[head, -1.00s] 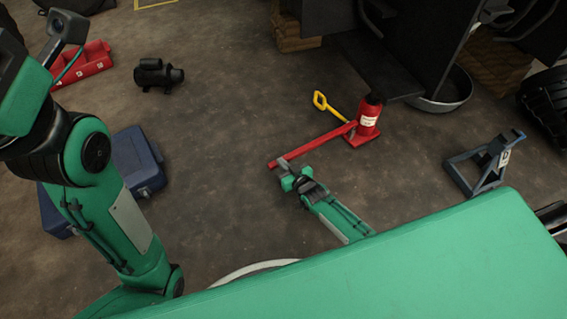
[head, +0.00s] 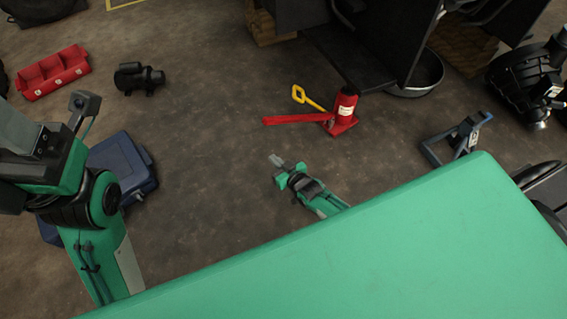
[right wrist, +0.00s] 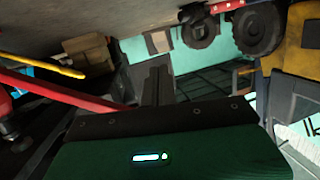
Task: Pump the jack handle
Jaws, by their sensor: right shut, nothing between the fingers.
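The red bottle jack (head: 345,108) stands upright on the floor beside the dark forklift body. Its red handle (head: 292,120) sticks out to the left, nearly level in the head view. My right gripper (head: 276,162) is shut and empty. It is below the handle's free end in the head view, with a visible gap. In the right wrist view the handle (right wrist: 65,90) runs past the left of my gripper's dark fingers (right wrist: 156,86). My left arm shows at the left of the head view, but its fingers do not show.
A yellow-handled tool (head: 300,94) lies behind the jack handle. A blue jack stand (head: 455,138) is at the right, a round pan (head: 425,80) behind the jack. A blue case (head: 125,165), black motor (head: 137,78) and red bin (head: 53,72) are left. Floor between is clear.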

